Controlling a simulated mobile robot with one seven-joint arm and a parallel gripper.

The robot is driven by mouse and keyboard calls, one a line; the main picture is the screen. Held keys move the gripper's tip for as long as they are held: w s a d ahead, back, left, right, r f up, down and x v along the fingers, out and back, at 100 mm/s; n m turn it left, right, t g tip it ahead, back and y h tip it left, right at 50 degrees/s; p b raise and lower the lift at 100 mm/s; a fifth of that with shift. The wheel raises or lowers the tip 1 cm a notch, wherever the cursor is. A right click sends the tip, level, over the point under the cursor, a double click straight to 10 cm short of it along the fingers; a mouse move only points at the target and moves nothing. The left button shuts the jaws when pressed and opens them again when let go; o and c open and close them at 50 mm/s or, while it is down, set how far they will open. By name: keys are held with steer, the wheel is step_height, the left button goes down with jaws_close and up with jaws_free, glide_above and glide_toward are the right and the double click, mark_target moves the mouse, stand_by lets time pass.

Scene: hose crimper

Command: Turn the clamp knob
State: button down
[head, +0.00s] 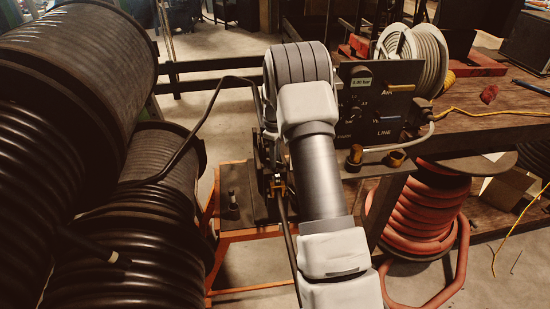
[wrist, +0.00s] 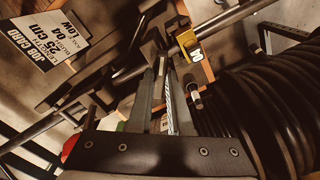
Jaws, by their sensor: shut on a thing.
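In the wrist view my gripper (wrist: 162,68) reaches up the picture with its two grey fingers close together. The fingertips are closed on a small dark part that looks like the clamp knob (wrist: 153,46), beside a metal bar. The fingers hide much of it, and its turn angle cannot be read. In the head view my arm covers most of the clamp, and the fingertips cannot be made out there.
Large black hose coils (head: 70,110) fill the left; coil ribs (wrist: 270,110) also stand close right of my gripper. A control panel (head: 378,103) stands right of my arm, above a red hose reel (head: 420,210). A job card (wrist: 45,45) lies upper left in the wrist view.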

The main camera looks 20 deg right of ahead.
steer(key=m, duration=0.5)
steer(key=shift+m, duration=0.4)
steer(key=m, duration=0.6)
steer(key=shift+p, duration=0.35)
steer(key=m, duration=0.5)
steer(key=shift+m+p, duration=0.3)
steer(key=m, duration=0.5)
steer(key=shift+p, duration=0.35)
steer(key=shift+m, duration=0.3)
steer(key=c, duration=0.8)
jaws_free()
steer(key=shift+c, duration=0.2)
step_height(320, 180, up, 18)
steer(key=p, duration=0.1)
steer(key=shift+f, duration=0.25)
